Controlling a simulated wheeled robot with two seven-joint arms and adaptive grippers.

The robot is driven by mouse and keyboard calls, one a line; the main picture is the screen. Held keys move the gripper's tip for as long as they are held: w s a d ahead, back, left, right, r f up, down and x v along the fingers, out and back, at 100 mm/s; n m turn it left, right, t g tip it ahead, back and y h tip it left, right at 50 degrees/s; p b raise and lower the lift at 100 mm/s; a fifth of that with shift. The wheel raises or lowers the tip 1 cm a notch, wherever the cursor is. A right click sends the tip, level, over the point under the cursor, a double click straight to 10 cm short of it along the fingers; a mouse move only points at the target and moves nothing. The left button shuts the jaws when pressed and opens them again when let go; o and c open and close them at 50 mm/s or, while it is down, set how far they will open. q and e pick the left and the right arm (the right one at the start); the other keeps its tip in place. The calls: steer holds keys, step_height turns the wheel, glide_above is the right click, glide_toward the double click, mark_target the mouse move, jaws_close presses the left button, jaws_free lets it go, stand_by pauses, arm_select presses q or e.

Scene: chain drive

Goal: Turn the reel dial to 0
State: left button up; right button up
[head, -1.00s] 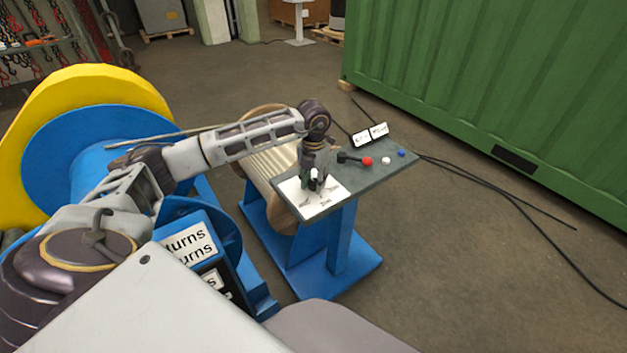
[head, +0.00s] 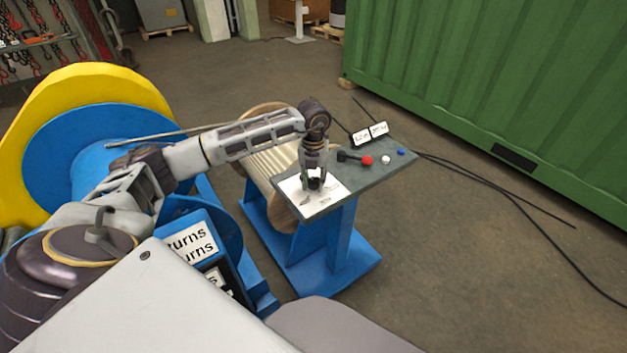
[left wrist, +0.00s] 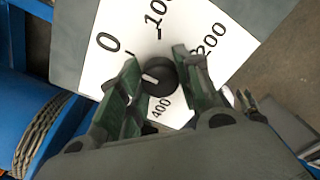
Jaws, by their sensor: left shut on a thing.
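The reel dial is a black round knob with a white pointer mark (left wrist: 158,76), in the middle of a white scale plate (left wrist: 90,68). The plate also shows in the head view (head: 325,201), at the near left end of the grey console top. In the left wrist view I read 0 at upper left, 100 at the top, and 400 below the knob; another number is partly covered by a finger. The white mark lies left of the knob's centre, apparently not in line with the 0 tick. My left gripper (left wrist: 158,88) is shut on the knob, one finger each side.
A green container (head: 500,80) is at right.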

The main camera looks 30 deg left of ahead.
mark_target(314, 180)
arm_select(q)
steer(key=o, duration=1)
steer(key=shift+o, duration=0.2)
steer(key=shift+r, duration=0.2)
step_height(314, 180, up, 12)
steer(key=shift+f, duration=0.15)
stand_by(0.3)
